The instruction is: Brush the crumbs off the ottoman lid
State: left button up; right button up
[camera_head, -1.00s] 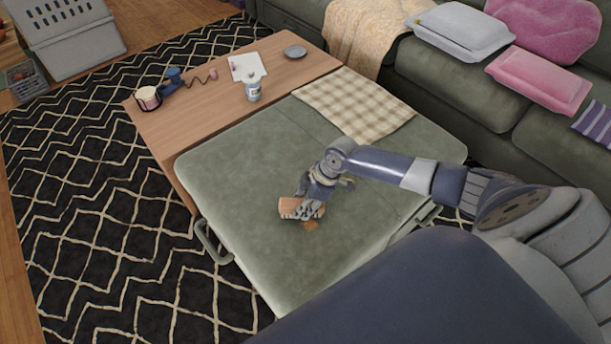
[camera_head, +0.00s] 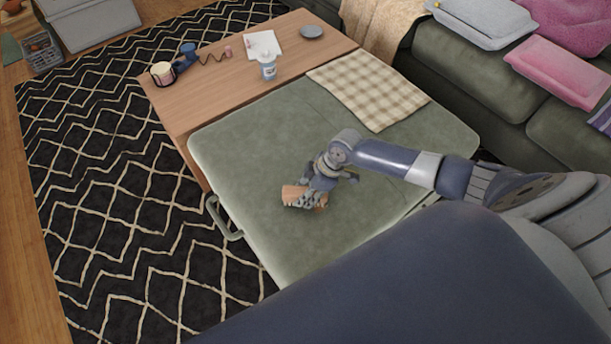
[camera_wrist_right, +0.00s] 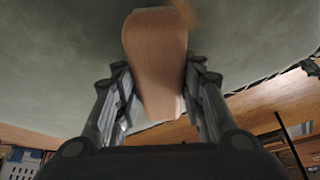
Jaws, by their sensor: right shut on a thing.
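The ottoman lid (camera_head: 262,155) is a wide green padded top in the middle of the head view. My right gripper (camera_head: 307,197) is shut on a wooden brush (camera_head: 292,194), low over the lid's near-left part. The brush also shows between the fingers in the right wrist view (camera_wrist_right: 156,60). A small orange-brown crumb patch (camera_head: 321,209) shows just right of the brush, partly hidden by it and the fingers. A brown patch, likely the same crumbs (camera_wrist_right: 186,14), shows past the brush in the wrist view. I cannot tell whether the bristles touch the lid. My left gripper is not in view.
A checked cloth (camera_head: 368,90) lies on the lid's far right part. A handle (camera_head: 222,218) sticks out at the lid's left side.

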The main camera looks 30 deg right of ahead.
jog(key=shift+s+d+p, duration=0.2)
jog(key=shift+s+p, duration=0.15)
jog(key=shift+s, duration=0.2)
jog(key=shift+d+f, duration=0.1)
jog(key=shift+d, duration=0.2)
jog(key=d, duration=0.1)
jog(key=d+b, duration=0.1)
jog(key=shift+w+d, duration=0.25)
jog(key=shift+d, duration=0.5)
jog(key=shift+s+d+p, duration=0.1)
jog(key=shift+s+p, duration=0.5)
jog(key=shift+s, duration=0.25)
jog(key=shift+s+a+p, duration=0.2)
jog(key=shift+a+p, duration=0.4)
jog(key=shift+a, duration=0.55)
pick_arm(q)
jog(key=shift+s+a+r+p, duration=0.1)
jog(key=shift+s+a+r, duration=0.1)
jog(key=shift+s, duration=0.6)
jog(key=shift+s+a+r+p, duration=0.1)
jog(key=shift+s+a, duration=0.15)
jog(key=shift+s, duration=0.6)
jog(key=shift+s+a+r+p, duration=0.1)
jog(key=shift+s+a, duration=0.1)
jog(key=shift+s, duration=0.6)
pick_arm(e)
jog(key=shift+s+a+f, duration=0.1)
jog(key=shift+s+a, duration=0.05)
jog(key=shift+a, duration=0.8)
